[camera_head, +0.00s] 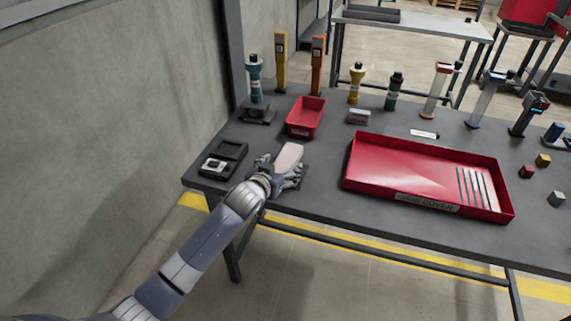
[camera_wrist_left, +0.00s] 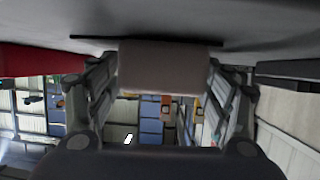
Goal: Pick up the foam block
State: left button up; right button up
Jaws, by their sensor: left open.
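The foam block (camera_head: 289,156) is a pale pinkish-beige block at the left front part of the grey table, on or just above a dark flat pad (camera_head: 300,186). In the left wrist view the block (camera_wrist_left: 158,67) shows between the two fingers, with a narrow dark edge behind it. My left gripper (camera_head: 286,171) is open, with its fingers on either side of the block. I cannot tell whether they touch it. The gripper hides part of the block in the head view. My right gripper is not in view.
A black tray with a small device (camera_head: 217,165) lies left of the gripper. A small red bin (camera_head: 305,131) stands behind it, and a large red tray (camera_head: 360,181) lies to the right. Several bottles and stands line the back. The table's front edge is close.

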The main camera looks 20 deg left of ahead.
pick_arm(q)
jog(key=c, duration=0.9)
